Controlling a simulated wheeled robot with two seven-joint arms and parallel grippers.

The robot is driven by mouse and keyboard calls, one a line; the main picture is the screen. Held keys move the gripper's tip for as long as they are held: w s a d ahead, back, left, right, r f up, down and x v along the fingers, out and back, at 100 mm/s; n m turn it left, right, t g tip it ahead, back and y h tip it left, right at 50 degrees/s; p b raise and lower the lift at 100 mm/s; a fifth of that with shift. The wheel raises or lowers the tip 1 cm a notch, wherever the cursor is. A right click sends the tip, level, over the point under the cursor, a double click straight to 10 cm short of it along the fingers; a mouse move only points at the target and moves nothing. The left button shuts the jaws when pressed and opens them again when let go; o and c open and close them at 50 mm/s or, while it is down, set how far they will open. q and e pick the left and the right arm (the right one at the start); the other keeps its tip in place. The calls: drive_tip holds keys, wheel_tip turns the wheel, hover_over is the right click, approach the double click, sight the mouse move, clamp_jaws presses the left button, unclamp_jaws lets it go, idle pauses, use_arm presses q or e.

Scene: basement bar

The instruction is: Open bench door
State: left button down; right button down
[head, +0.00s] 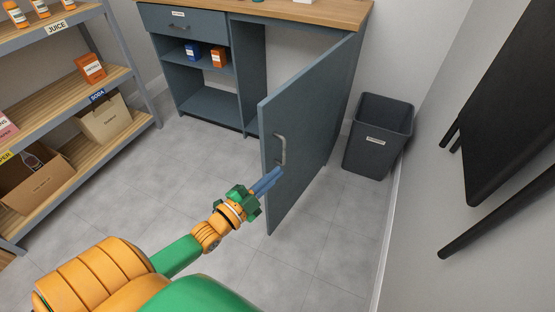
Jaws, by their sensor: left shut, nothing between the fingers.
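The blue-grey bench (200,88) with a wooden top stands at the back. Its door (315,125) is swung wide open toward me, and the space behind it shows in part. A grey bar handle (281,150) sits on the door face near its free edge. My left gripper (275,174) is shut and empty, with its blue fingers just below the handle, close to the door face. I cannot tell whether the fingers touch the door. My right gripper does not show.
A dark bin (378,137) stands right of the door by the wall. A metal shelf with wooden boards (95,88) holding boxes and bottles stands at the left. A black object (510,110) juts in from the right. The grey floor (150,195) between shelf and door is clear.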

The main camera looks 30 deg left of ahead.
use_arm(q)
drive_tip(key=s+a+n+y, duration=0.1)
drive_tip(key=a+n+y, duration=0.4)
drive_tip(key=n, duration=1.1)
drive_tip(key=s+a+n+y, duration=0.1)
drive_tip(key=a+n+y, duration=0.2)
drive_tip(key=a+n, duration=0.95)
drive_tip(key=w+d+n+b, duration=0.2)
drive_tip(key=w+n, duration=0.3)
drive_tip(key=w, duration=0.5)
drive_tip(key=shift+m+g, duration=0.3)
drive_tip(key=shift+m, duration=0.05)
drive_tip(key=d+p, duration=0.1)
drive_tip(key=d, duration=0.1)
drive_tip(key=s+d+p, duration=0.1)
drive_tip(key=d, duration=0.1)
drive_tip(key=shift+d+r+p, duration=0.1)
drive_tip(key=shift+d+p, duration=0.15)
drive_tip(key=shift+p, duration=0.05)
